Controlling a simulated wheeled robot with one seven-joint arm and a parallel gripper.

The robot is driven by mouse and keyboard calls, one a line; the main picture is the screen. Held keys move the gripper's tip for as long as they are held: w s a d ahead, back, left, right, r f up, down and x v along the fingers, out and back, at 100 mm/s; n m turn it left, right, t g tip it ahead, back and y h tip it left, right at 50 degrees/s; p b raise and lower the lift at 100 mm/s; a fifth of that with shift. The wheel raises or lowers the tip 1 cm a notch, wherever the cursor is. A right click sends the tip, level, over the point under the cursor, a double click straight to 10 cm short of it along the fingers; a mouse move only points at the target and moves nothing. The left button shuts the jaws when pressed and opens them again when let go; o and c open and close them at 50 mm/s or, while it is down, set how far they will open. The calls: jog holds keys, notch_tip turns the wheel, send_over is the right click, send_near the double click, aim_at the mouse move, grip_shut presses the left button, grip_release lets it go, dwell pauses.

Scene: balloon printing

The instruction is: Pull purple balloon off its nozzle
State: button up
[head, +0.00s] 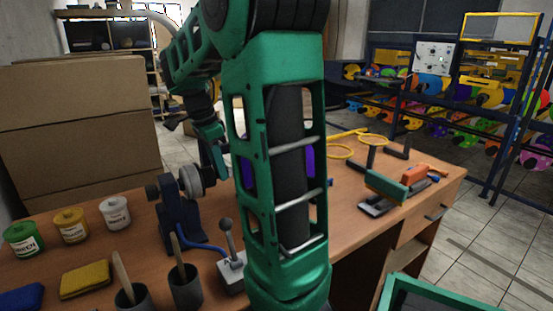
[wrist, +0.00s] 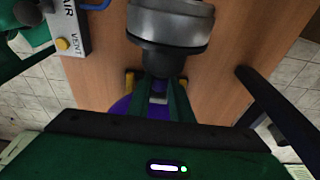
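The purple balloon (head: 307,160) is mostly hidden behind my arm in the head view. In the wrist view, purple (wrist: 121,106) shows beside and between my fingers. The nozzle unit (head: 180,200) stands on the table; its silver and black round head (wrist: 170,28) is at the top of the wrist view. My gripper (head: 218,165) points down beside the unit, its tips partly hidden. In the wrist view my gripper's green fingers (wrist: 163,88) reach to just below the black head, a narrow gap between them. I cannot tell whether they grip the balloon neck.
A grey valve box with a lever (head: 231,262) stands in front of the nozzle unit. Two dark cups (head: 186,288), a yellow sponge (head: 85,280) and paint jars (head: 70,225) are at left. A green-topped tool (head: 385,188) lies at right. Cardboard boxes (head: 75,120) stand behind.

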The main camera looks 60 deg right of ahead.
jog(key=shift+s+d, duration=0.1)
jog(key=shift+d, duration=0.2)
dwell(0.5)
jog(key=shift+s+d, duration=0.2)
jog(key=shift+d, duration=0.2)
